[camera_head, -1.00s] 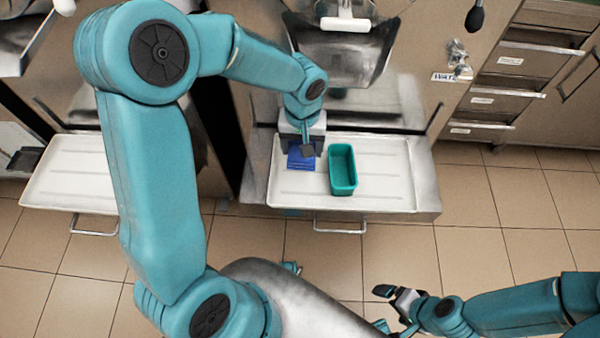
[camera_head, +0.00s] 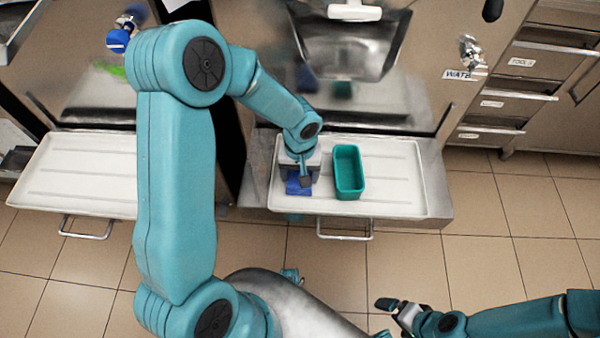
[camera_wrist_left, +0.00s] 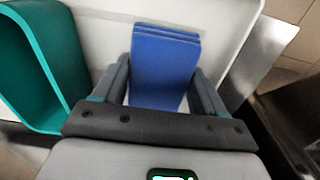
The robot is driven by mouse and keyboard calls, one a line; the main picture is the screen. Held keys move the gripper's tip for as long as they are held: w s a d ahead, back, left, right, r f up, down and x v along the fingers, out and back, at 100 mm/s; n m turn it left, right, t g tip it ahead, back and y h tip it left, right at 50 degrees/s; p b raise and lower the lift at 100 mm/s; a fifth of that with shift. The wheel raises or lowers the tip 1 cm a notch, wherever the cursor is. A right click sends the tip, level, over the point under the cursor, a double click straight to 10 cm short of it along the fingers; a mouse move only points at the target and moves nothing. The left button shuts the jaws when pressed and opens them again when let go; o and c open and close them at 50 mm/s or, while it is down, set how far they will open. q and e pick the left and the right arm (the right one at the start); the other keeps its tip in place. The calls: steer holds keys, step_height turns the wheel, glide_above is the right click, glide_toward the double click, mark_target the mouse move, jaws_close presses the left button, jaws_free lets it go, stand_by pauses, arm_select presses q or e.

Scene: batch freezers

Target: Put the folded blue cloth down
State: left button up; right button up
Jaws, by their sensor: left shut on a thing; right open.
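The folded blue cloth (camera_head: 298,187) is at the left end of a white tray (camera_head: 395,205) in the head view, left of a teal bin (camera_head: 349,172) and apart from it. My left gripper (camera_head: 303,170) is shut on the cloth. In the left wrist view the layered cloth (camera_wrist_left: 163,65) sits between the two fingers, with the tray surface behind it. I cannot tell whether the cloth touches the tray. My right gripper (camera_head: 388,318) is open and empty, low in the head view over the floor, away from the tray.
The teal bin also shows at the left of the wrist view (camera_wrist_left: 40,65). A freezer's metal chute (camera_head: 350,50) hangs behind the tray. A second white tray (camera_head: 75,175) is at the left. The tray's right half is clear.

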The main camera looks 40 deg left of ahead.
arm_select(q)
steer(key=shift+r, duration=0.15)
steer(key=o, duration=0.6)
steer(key=shift+f, duration=0.2)
steer(key=o, duration=0.4)
steer(key=shift+o, duration=0.2)
steer(key=shift+r, duration=0.1)
steer(key=shift+r, duration=0.15)
step_height(320, 180, up, 12)
steer(key=p, duration=0.2)
steer(key=shift+p, duration=0.4)
